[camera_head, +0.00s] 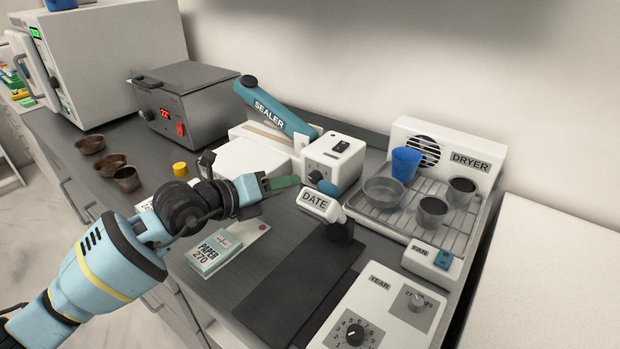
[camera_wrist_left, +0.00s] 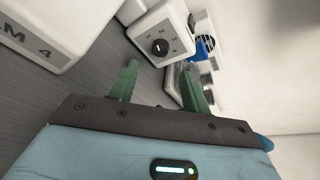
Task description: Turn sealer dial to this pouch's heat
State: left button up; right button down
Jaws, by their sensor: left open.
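The sealer (camera_head: 333,158) is a white unit with a teal lever arm (camera_head: 270,108) lettered SEALER, towards the back of the counter. Its black dial (camera_head: 315,177) is on the front face. In the left wrist view the dial (camera_wrist_left: 160,47) shows numbers around it; its exact setting is too small to read surely. My left gripper (camera_head: 300,183) is open and empty, its green fingers in front of the dial. In the wrist view the left gripper (camera_wrist_left: 160,72) has a finger on each side, apart from the dial. A teal box (camera_head: 212,254) reads PAPER 270, on a pale pouch (camera_head: 246,234).
A white block (camera_wrist_left: 35,38) with cut-off lettering ending "M 4" shows at left in the wrist view. A DATE stamp (camera_head: 318,204) stands right of my gripper, by a dark mat (camera_head: 290,295). The dryer rack (camera_head: 400,217) holds cups. A yellow cap (camera_head: 180,169) sits behind my arm.

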aim_at(313, 179)
pick_arm(q)
jog(key=shift+w+d, duration=0.15)
jog(key=shift+d, duration=0.05)
jog(key=x, duration=0.5)
jog(key=shift+w+d+f+b, duration=0.2)
jog(key=shift+d+f+b, duration=0.05)
jog(key=shift+b, duration=0.1)
jog(key=shift+w+d+f, duration=0.15)
jog(key=shift+w+d, duration=0.4)
